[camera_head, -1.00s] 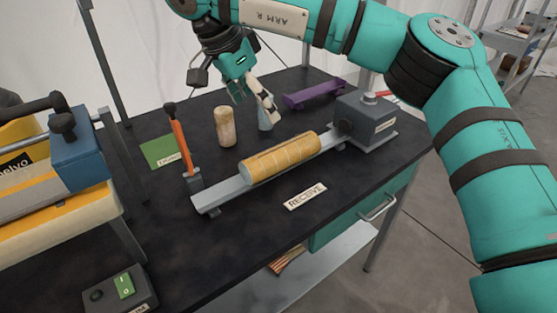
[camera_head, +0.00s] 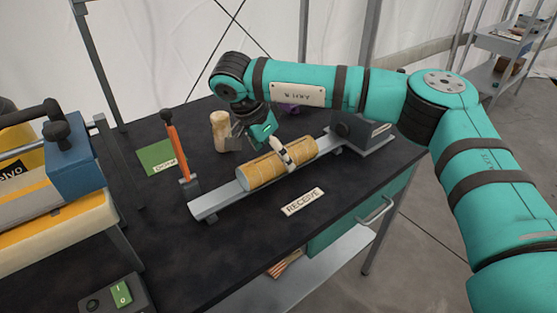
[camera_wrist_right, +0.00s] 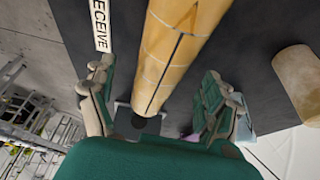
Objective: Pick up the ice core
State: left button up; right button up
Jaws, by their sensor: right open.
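The ice core appears to be the long tan-yellow banded cylinder (camera_head: 262,171) lying in a grey channel rail (camera_head: 215,203) on the black workbench. In the right wrist view the cylinder (camera_wrist_right: 174,60) runs lengthwise between the fingers. My right gripper (camera_head: 266,144) is above the cylinder's middle, with one pale finger overlapping it in the head view. In the right wrist view my gripper (camera_wrist_right: 160,82) is open, with one finger on each side of the cylinder. Whether the fingers touch it is unclear. My left gripper is not in view.
A short tan cylinder (camera_head: 220,131) stands behind the rail, close to my right gripper. An orange-handled post (camera_head: 176,151) rises at the rail's left end, and a grey block (camera_head: 361,130) sits at its right end. A RECEIVE label (camera_head: 302,202) lies in front.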

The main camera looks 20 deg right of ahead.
aim_at(275, 153)
jog(key=x, duration=0.3)
jog(key=shift+w+d+f, duration=0.15)
jog(key=shift+f, duration=0.2)
jog(key=shift+r, duration=0.1)
grip_shut()
